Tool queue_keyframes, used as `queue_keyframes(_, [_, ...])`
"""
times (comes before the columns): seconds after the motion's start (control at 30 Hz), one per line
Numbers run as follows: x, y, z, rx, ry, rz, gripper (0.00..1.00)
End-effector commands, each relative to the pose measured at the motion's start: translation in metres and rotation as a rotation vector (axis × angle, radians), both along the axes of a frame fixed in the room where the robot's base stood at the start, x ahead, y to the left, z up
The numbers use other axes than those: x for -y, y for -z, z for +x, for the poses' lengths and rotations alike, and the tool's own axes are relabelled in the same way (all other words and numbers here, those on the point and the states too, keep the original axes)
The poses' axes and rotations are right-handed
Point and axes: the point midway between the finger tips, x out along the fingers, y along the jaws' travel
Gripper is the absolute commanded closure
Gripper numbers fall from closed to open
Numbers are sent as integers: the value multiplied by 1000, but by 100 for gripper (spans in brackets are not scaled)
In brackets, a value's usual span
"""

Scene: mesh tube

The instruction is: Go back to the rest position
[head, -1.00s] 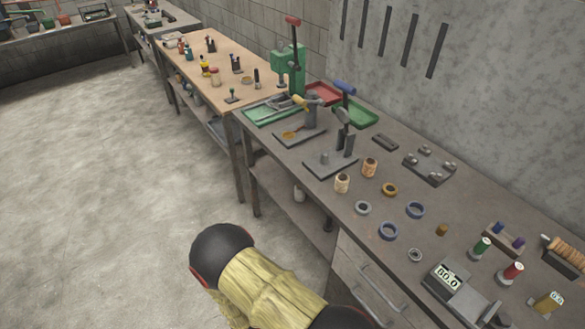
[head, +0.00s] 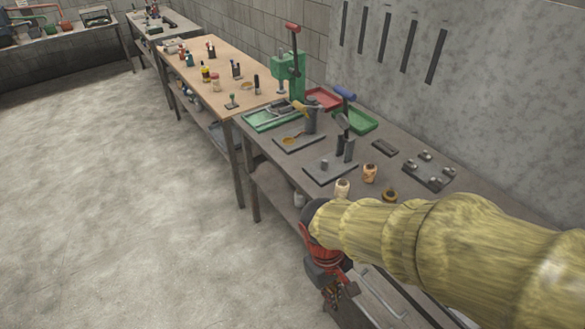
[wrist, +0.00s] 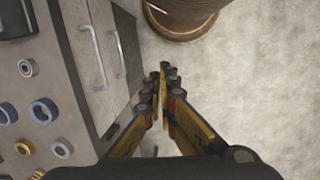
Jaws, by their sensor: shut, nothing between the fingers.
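My gripper (wrist: 164,78) is shut, its fingertips together with nothing between them. In the wrist view it points down past the bench's drawer front, with bare floor to its right. In the head view my gripper (head: 332,297) hangs at the front edge of the grey bench, below the top. My yellow-sleeved arm reaches in from the right and hides much of the near bench top.
The grey bench (head: 385,158) carries presses, trays and small parts. Drawer handles (wrist: 103,60) stick out close to the gripper's left. A brown round object (wrist: 180,22) stands on the floor at the wrist view's top. Open floor (head: 130,200) lies left.

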Motion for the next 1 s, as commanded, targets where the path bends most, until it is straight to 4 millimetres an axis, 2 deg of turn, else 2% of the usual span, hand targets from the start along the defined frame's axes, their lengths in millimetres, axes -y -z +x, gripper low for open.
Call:
queue_keyframes(0.03, [5,-16,0,51,56,39,100])
queue_keyframes(0.1, [10,-35,0,114,122,86,100])
queue_keyframes(0.27, [28,-78,-3,259,244,180,100])
queue_keyframes(0.6, [77,-163,-14,570,421,261,100])
queue_keyframes(0.73, [91,-176,-17,624,464,260,100])
queue_keyframes(1.0, [95,-176,-17,625,478,255,100])
